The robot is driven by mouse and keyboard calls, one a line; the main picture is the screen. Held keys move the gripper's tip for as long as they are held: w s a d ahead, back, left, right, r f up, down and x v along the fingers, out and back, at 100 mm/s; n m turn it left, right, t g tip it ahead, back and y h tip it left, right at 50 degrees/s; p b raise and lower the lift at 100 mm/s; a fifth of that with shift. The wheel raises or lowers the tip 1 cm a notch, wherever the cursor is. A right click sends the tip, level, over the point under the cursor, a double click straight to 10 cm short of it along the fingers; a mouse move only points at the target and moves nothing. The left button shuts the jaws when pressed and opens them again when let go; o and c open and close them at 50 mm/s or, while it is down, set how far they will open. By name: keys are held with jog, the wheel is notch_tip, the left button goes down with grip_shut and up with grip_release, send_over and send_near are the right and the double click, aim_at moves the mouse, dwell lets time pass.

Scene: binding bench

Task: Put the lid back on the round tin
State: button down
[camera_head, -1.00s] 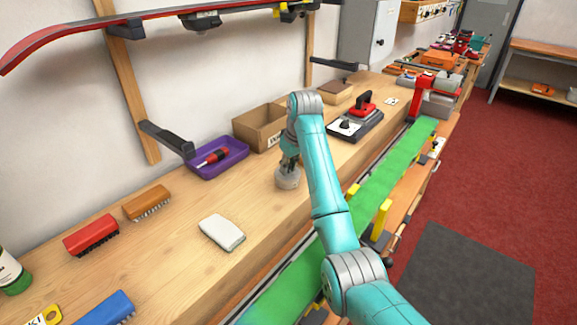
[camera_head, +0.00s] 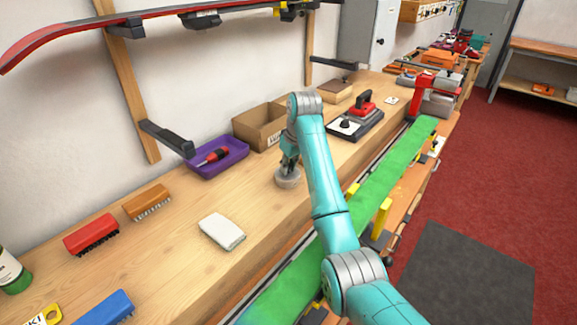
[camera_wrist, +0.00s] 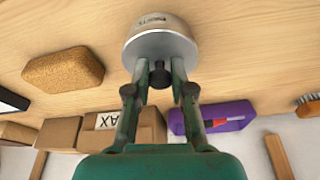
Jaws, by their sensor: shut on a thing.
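The round tin (camera_head: 288,182) stands on the wooden bench, left of my arm in the head view. It also shows at the top of the wrist view, pale with printed lettering (camera_wrist: 157,21). The silver lid (camera_wrist: 160,46) is at the tin's top, roughly level and lined up with it. My gripper (camera_wrist: 160,72) points down at it, its two fingers shut on the lid's dark knob (camera_wrist: 160,76). I cannot tell whether the lid is fully seated or a slight gap remains.
Near the tin are a cardboard box (camera_head: 259,128), a purple tray (camera_head: 233,163) with a red-handled tool and a white pad (camera_head: 222,231). A cork block (camera_wrist: 63,82) shows in the wrist view. The green-topped rail (camera_head: 375,180) runs along the bench front. Bare bench surrounds the tin.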

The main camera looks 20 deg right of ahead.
jog(key=c, duration=0.9)
grip_release()
jog(key=o, duration=0.5)
jog(key=shift+c, duration=0.2)
jog(key=shift+r, duration=3.5)
grip_shut()
